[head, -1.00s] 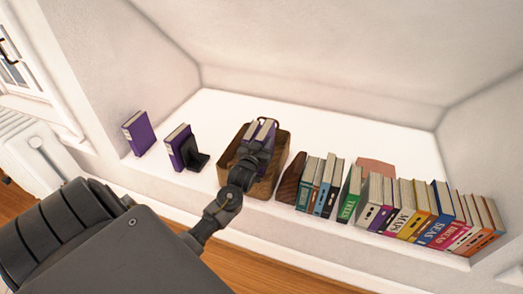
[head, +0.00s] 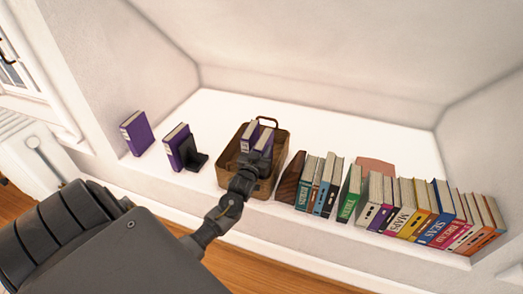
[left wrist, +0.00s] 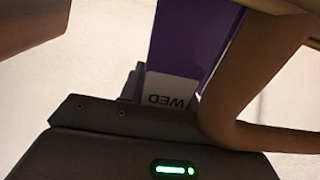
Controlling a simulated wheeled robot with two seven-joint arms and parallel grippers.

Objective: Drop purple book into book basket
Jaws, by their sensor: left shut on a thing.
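The brown book basket (head: 281,163) stands on the white ledge, with a handle at its back. Two purple books show at the basket: one further back (head: 249,132) and one nearer (head: 265,142). My left gripper (head: 257,160) reaches over the basket's front and is shut on the nearer purple book. In the left wrist view a purple book (left wrist: 187,42) with a white label reading "WED" stands beyond the dark gripper body, beside the brown curved basket rim (left wrist: 232,105). The book's lower part and the fingertips are mostly hidden. My right gripper is not in view.
Two more purple books (head: 137,133) (head: 177,146) stand left of the basket, one against a black bookend (head: 196,160). A brown wooden bookend (head: 289,181) and a long row of books (head: 403,205) stand right.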

